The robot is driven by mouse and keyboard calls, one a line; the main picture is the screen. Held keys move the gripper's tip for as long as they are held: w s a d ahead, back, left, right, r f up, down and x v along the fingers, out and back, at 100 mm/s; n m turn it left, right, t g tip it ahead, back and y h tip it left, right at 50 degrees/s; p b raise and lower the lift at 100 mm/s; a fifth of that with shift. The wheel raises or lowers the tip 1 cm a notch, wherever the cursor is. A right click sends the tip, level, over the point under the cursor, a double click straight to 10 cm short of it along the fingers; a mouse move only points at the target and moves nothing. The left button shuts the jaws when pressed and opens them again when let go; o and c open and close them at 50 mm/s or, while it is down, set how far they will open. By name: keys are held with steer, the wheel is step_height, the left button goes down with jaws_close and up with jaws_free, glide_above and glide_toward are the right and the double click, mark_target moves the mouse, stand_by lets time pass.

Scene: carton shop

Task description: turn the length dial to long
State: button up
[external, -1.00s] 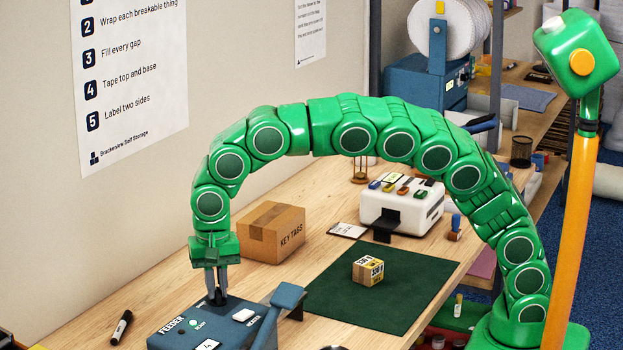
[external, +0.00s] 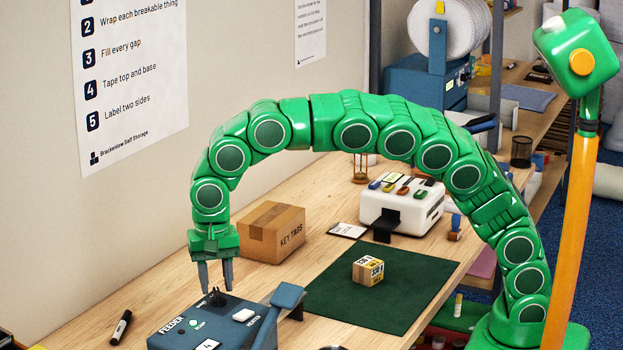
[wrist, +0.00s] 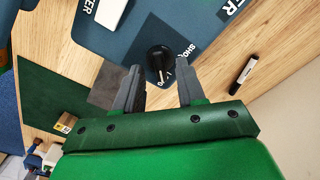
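The blue feeder (external: 185,325) stands at the front of the bench, and it fills the top of the wrist view (wrist: 140,25). Its length dial is a black round knob (wrist: 159,58) with a pale pointer mark on its lower edge in the wrist view. Lettering starting "SHO" is beside the knob, with another label below it partly hidden by a finger. In the external view the knob (external: 215,298) sits on the feeder's back edge. My gripper (external: 216,288) is open and empty just above the knob, its fingers apart on either side (wrist: 158,68).
A KEY TAGS carton (external: 271,232) stands behind. A small box (external: 368,270) sits on the green mat (external: 400,310).

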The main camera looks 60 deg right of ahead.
mark_target(216, 291)
step_height(216, 291, up, 5)
steer(key=shift+f, duration=0.15)
steer(key=shift+r, duration=0.8)
